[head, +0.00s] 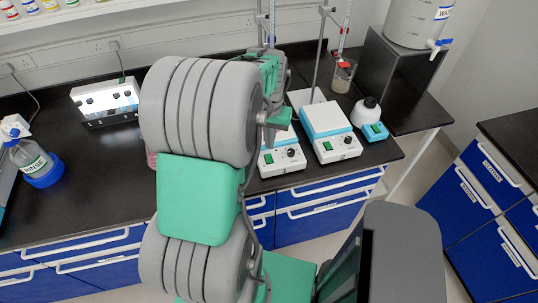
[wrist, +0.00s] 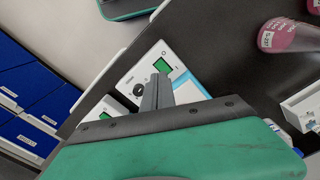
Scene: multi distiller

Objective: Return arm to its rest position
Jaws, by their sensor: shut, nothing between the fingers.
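My green and grey arm stands large in the middle of the head view, raised over the front of the dark bench and hiding part of it. My gripper (wrist: 157,92) shows in the wrist view with its grey fingers together and nothing between them. I cannot tell the exact gap.
A second hotplate stirrer (head: 329,131) and a small blue-based device (head: 372,120) stand to the right. A lit white rack (head: 106,101) and a waste bottle (head: 36,161) stand left. Pink-filled vessels (wrist: 288,35) show in the wrist view.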

